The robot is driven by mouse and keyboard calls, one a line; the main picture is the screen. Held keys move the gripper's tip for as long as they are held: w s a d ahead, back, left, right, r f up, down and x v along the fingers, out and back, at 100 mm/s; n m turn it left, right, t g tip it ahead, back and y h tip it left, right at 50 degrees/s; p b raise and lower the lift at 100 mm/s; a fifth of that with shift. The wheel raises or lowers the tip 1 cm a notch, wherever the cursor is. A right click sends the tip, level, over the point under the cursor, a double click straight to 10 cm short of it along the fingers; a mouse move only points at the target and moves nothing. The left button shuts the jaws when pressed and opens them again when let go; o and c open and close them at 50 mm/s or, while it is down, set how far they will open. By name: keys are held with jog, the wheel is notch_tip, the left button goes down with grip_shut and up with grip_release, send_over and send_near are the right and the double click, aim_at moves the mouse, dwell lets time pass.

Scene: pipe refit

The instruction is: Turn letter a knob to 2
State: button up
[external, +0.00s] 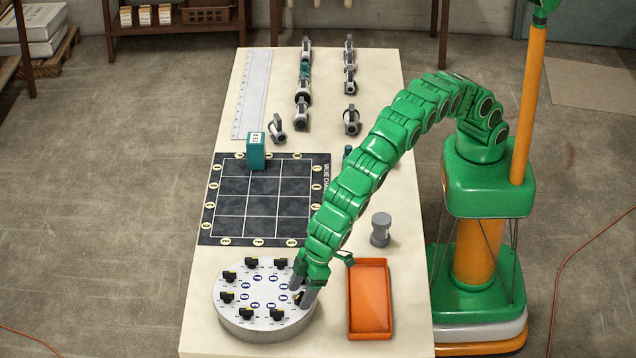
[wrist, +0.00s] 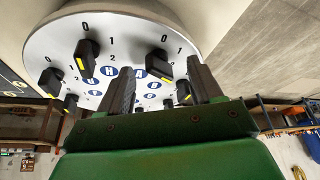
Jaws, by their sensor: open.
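The round grey dial plate (external: 262,328) stands on the near end of the table. It carries a ring of black knobs with yellow marks and blue letter ovals. In the wrist view the plate fills the upper part, and a blue oval with the letter A (wrist: 139,73) is readable beside a black knob (wrist: 157,64). My gripper (external: 302,291) is open at the plate's right side. In the wrist view its two fingers (wrist: 161,84) are apart, with that knob seen between them. I cannot tell if they touch it or which number it points to.
An orange tray (external: 370,300) lies right of the plate, with a grey cylinder (external: 381,229) behind it. A dark grid board (external: 260,205) lies beyond the plate, with a teal block (external: 256,152) at its far edge. Pipe parts and a ruler (external: 252,95) lie at the far end.

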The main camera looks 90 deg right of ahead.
jog(key=shift+f+n+g+y, duration=0.1)
jog(key=shift+n+g+y, duration=0.3)
jog(key=shift+n, duration=1.2)
jog(key=shift+w+n+g+y, duration=0.1)
jog(key=shift+n+g+y, duration=0.5)
jog(key=shift+n, duration=1.5)
